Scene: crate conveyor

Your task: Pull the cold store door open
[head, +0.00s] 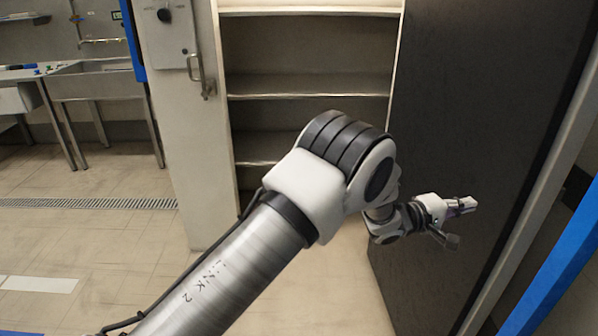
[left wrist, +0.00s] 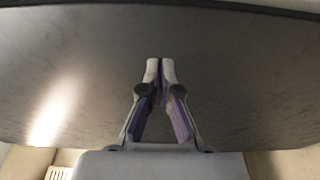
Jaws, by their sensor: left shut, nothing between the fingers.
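The cold store door (head: 465,110) stands wide open at the right of the head view, its dark face toward the room inside. The doorway beside it shows pale shelves (head: 310,86). My left arm reaches across the opening, and my left gripper (head: 470,204) is at the door's dark face. In the left wrist view the gripper (left wrist: 161,66) has its fingertips together with nothing between them. The dark door face (left wrist: 230,70) fills most of that view. I cannot tell whether the fingertips touch it. My right gripper is not in view.
A white panel (head: 175,130) with a metal latch (head: 205,82) and a dark knob stands left of the opening. Steel sinks (head: 95,82) are at the far left. A blue post (head: 560,250) crosses the right edge. The tiled floor at left is clear.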

